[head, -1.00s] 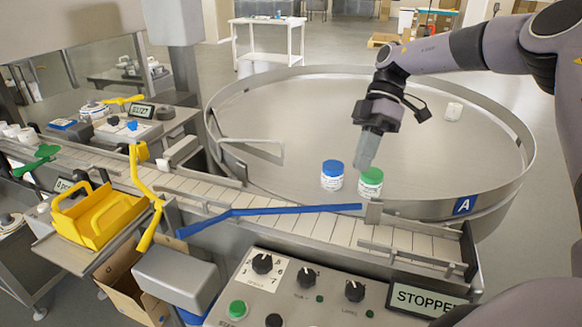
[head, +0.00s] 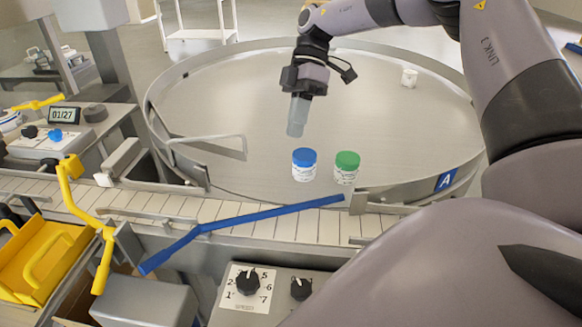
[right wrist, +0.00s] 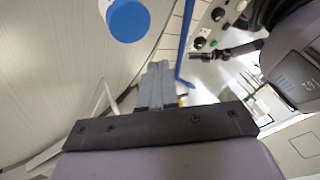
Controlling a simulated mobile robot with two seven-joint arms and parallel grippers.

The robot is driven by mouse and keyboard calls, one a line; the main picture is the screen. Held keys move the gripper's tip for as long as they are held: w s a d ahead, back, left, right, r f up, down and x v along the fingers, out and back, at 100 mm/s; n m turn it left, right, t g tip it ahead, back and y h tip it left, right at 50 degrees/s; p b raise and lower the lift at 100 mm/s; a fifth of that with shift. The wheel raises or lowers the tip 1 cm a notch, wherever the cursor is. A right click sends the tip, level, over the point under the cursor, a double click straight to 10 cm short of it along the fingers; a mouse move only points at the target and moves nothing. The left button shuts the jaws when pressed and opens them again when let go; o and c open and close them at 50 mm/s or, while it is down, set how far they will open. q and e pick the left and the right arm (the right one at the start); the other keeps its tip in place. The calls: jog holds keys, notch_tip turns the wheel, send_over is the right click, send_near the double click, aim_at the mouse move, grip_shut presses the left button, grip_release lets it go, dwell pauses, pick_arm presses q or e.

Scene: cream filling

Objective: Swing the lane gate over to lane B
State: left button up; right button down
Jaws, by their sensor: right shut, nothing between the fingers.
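A long blue bar, which looks like the lane gate (head: 270,212), lies slantwise over the slatted conveyor. Its left end sticks out past the front edge and its right end reaches the back rail near the round table. It also shows in the right wrist view (right wrist: 184,45). My right gripper (head: 296,131) is shut and empty, pointing down over the round table, just behind the blue-lidded jar (head: 304,166). Its closed fingers show in the right wrist view (right wrist: 158,85). A blue sign A (head: 446,180) is on the table's rim; no B sign shows. My left gripper is out of view.
A green-lidded jar (head: 346,168) stands beside the blue-lidded one; a white jar (head: 409,78) stands farther back. A yellow bent lever (head: 82,215) and yellow tray (head: 35,262) are at left. My own arm hides the front right.

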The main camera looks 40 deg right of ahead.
jog(key=b+x, duration=0.6)
jog(key=x, duration=0.3)
jog(key=shift+w+d+f, duration=0.1)
jog(key=shift+a+f+b, duration=0.35)
jog(key=shift+f+b, duration=0.2)
jog(key=shift+b, duration=0.05)
jog(key=shift+s+a+r+p, duration=0.15)
jog(key=shift+s+a+p, duration=0.05)
jog(key=shift+s, duration=0.3)
jog(key=shift+s+a+r+p, duration=0.15)
jog(key=shift+s+p, duration=0.05)
jog(key=shift+s, duration=0.25)
jog(key=shift+s+a+f, duration=0.15)
jog(key=shift+s+a, duration=0.2)
jog(key=shift+s, duration=0.4)
jog(key=shift+s+a, duration=0.1)
jog(key=shift+s, duration=0.05)
